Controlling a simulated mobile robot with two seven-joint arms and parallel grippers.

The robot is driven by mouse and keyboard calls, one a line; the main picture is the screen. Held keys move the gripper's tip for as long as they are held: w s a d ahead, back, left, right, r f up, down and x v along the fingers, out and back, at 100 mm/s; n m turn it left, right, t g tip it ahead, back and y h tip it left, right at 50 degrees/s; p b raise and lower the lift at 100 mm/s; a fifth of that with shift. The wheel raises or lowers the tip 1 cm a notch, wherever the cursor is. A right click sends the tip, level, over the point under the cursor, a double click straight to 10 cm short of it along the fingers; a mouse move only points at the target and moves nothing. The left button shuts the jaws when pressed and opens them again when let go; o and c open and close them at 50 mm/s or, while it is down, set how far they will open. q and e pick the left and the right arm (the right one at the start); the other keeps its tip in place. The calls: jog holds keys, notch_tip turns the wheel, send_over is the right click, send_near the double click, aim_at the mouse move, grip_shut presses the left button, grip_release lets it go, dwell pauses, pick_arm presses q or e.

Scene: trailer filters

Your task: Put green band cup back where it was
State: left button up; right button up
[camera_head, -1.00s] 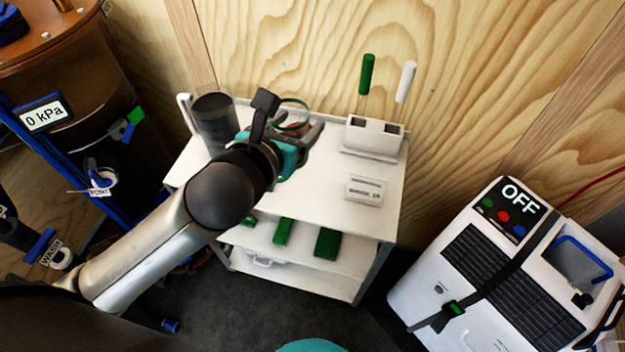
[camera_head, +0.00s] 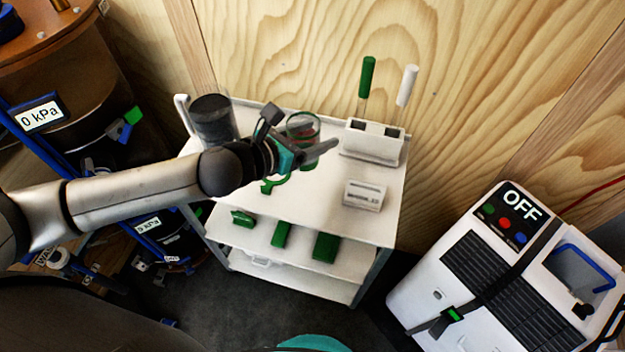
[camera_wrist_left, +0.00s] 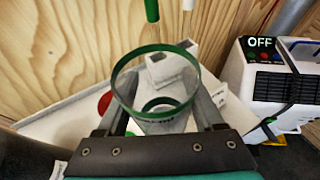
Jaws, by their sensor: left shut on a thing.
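The green band cup (camera_head: 303,124) is a clear cup with a green rim. My left gripper (camera_head: 312,148) is shut on it over the white trolley's top (camera_head: 330,195). In the left wrist view the cup (camera_wrist_left: 154,118) stands between the fingers with its open mouth toward the camera. I cannot tell whether the cup's base touches the surface. My right gripper is not in view.
A dark-filled cylinder (camera_head: 213,120) stands at the trolley's back left. A white holder (camera_head: 371,143) with green and white handled tools is at the back right, close to the cup. A small labelled block (camera_head: 364,195) is in front of it. A white OFF machine (camera_head: 500,270) stands right.

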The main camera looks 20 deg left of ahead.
pick_arm(q)
notch_tip(320, 180, down, 12)
jog(key=b, duration=0.4)
jog(key=shift+f, duration=0.25)
jog(key=shift+f, duration=0.2)
jog(key=o, duration=1.6)
jog(key=shift+c, duration=0.2)
jog(key=shift+r, duration=0.2)
jog(key=shift+s+a+r, duration=0.1)
jog(key=shift+s, duration=0.05)
jog(key=p+v, duration=0.1)
jog(key=v, duration=1)
jog(key=shift+s+a, duration=0.2)
